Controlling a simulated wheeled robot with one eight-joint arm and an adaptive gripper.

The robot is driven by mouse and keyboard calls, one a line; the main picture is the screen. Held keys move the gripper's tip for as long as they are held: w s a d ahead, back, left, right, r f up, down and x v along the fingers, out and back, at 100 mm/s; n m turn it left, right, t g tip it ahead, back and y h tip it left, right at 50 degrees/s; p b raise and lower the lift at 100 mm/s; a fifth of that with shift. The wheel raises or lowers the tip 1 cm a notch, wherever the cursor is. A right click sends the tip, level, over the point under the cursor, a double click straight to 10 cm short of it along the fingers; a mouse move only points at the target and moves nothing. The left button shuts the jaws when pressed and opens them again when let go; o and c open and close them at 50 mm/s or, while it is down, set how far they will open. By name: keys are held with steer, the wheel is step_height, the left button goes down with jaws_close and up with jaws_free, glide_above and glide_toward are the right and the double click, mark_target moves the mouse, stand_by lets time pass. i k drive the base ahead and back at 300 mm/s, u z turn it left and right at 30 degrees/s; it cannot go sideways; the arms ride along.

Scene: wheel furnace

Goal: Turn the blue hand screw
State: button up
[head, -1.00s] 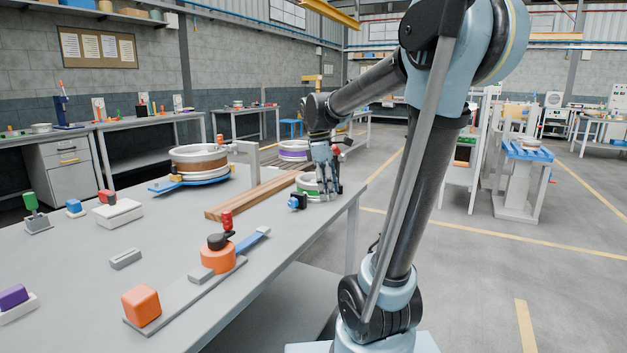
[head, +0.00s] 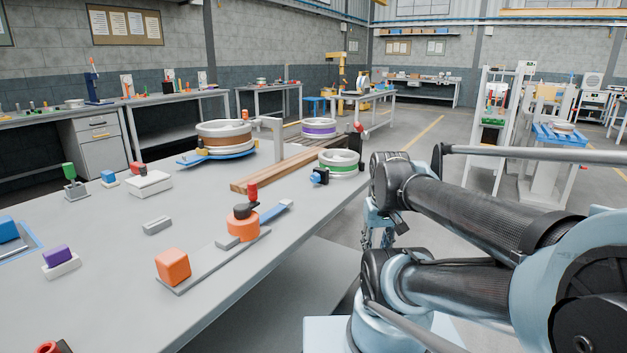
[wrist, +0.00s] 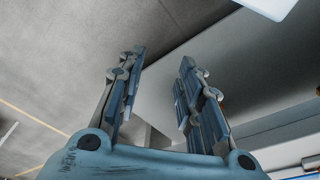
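A small blue knob-like piece with a dark part (head: 319,176), which looks like the blue hand screw, stands beside the white wheel with a green band (head: 343,165) near the table's right edge. Its turn angle is too small to tell. My gripper (wrist: 162,65) is open and empty in the wrist view, its two fingers well apart. In the head view my gripper (head: 378,232) hangs off the table's right side, apart from the blue piece, and is partly hidden by my arm.
The grey table (head: 110,265) also bears an orange block (head: 173,266), an orange round fixture with a red knob (head: 243,223), wooden beams (head: 285,168) and a brown-banded wheel (head: 223,138). A red-topped post (head: 358,133) stands behind the green-banded wheel.

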mark_target(315, 178)
steer(key=k, duration=0.45)
steer(key=u, duration=1.45)
steer(key=k, duration=0.75)
steer(key=z, duration=1.4)
steer(key=i, duration=1)
steer(key=u, duration=0.1)
